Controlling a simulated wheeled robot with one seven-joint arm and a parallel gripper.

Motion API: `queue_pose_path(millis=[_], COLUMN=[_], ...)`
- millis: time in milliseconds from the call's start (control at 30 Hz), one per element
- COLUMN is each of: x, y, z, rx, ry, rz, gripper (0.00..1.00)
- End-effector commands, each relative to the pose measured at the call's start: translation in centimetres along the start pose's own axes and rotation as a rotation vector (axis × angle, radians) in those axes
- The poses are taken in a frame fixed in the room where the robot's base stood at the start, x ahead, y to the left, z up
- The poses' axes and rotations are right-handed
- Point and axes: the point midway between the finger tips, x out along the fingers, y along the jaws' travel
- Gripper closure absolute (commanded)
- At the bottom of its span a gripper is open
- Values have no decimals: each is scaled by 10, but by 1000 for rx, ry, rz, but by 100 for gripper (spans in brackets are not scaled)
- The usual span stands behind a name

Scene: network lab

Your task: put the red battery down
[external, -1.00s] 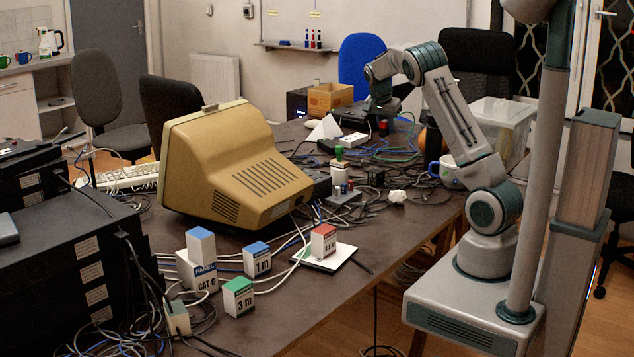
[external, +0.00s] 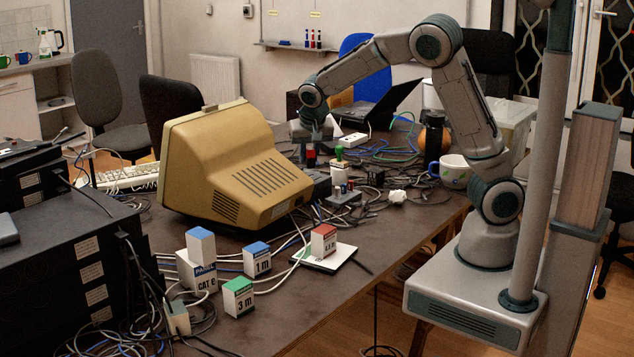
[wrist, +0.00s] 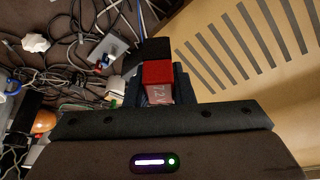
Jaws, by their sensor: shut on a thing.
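In the external view my gripper (external: 311,150) points down behind the beige monitor's right side, with the battery (external: 310,153) showing as a small red patch between dark fingers. Whether the battery touches the table below it cannot be told.
The beige monitor (external: 228,165) stands close to my gripper; its vented side (wrist: 245,45) fills the right of the wrist view. Cables and a grey switch box (wrist: 108,52) lie nearby. A green-handled stamp (external: 339,168), a white power strip (external: 350,142) and an open laptop (external: 378,108) are around.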

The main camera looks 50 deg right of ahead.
Motion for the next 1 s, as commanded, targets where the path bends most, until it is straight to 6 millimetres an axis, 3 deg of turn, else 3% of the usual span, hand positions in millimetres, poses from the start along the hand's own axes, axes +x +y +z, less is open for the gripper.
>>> queue_pose_path(millis=[200,400,700,1000], x=[-27,-48,-74,-90], y=[-32,-49,-54,-49], z=[68,128,210,262], rx=[-163,-303,-498,-626], ry=[-1,-1,-1,0], rz=[-68,-126,-206,-260], gripper=[100,100,100,100])
